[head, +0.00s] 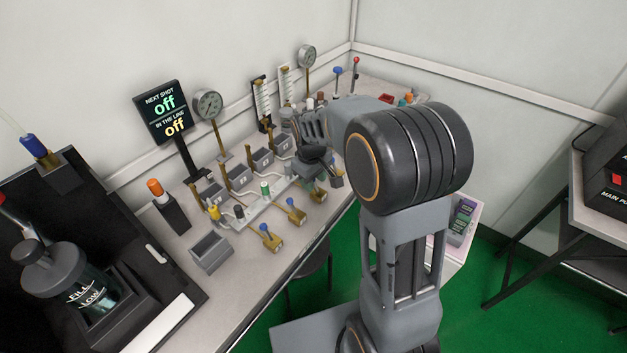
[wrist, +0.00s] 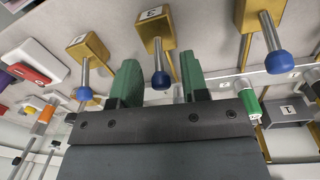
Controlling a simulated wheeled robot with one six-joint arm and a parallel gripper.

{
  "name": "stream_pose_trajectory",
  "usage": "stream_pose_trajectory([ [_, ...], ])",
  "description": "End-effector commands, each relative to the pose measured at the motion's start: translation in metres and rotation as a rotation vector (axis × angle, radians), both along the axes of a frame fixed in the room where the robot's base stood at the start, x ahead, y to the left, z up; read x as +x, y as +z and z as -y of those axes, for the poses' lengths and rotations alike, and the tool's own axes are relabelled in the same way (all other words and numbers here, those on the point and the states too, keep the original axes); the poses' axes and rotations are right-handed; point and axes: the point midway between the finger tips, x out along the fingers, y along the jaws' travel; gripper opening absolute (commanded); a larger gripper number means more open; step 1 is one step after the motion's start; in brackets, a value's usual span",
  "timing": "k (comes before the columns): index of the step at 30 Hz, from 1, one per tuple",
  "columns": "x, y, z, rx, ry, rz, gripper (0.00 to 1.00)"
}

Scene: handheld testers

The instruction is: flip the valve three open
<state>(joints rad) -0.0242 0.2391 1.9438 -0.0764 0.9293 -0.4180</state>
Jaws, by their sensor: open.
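Valve three is a brass block with the label 3 (wrist: 153,22) at the top middle of the wrist view. Its steel lever carries a blue knob (wrist: 161,80). My gripper (wrist: 160,76) is open, its two green fingers standing on either side of this lever. I cannot tell whether a finger touches it. In the head view my gripper (head: 314,135) is over the far part of the bench, and a brass valve (head: 319,194), probably valve three, shows partly below it.
Similar blue-knobbed brass valves stand left (wrist: 90,48) and right (wrist: 265,35) of it in the wrist view. A red-handled part (wrist: 37,66) lies farther left. The head view shows grey boxes (head: 238,178), a display (head: 161,110) and gauges (head: 207,103) on the crowded bench.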

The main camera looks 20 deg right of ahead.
Motion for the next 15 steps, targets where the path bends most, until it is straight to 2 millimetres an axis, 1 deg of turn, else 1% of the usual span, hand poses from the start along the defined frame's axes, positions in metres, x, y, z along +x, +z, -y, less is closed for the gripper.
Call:
stream_pose_trajectory([
  [10, 0.0000, -0.0026, 0.0002, 0.000, 0.000, -0.001, 0.41],
  [15, 0.0000, -0.0024, 0.0002, 0.000, 0.000, 0.000, 0.25],
])
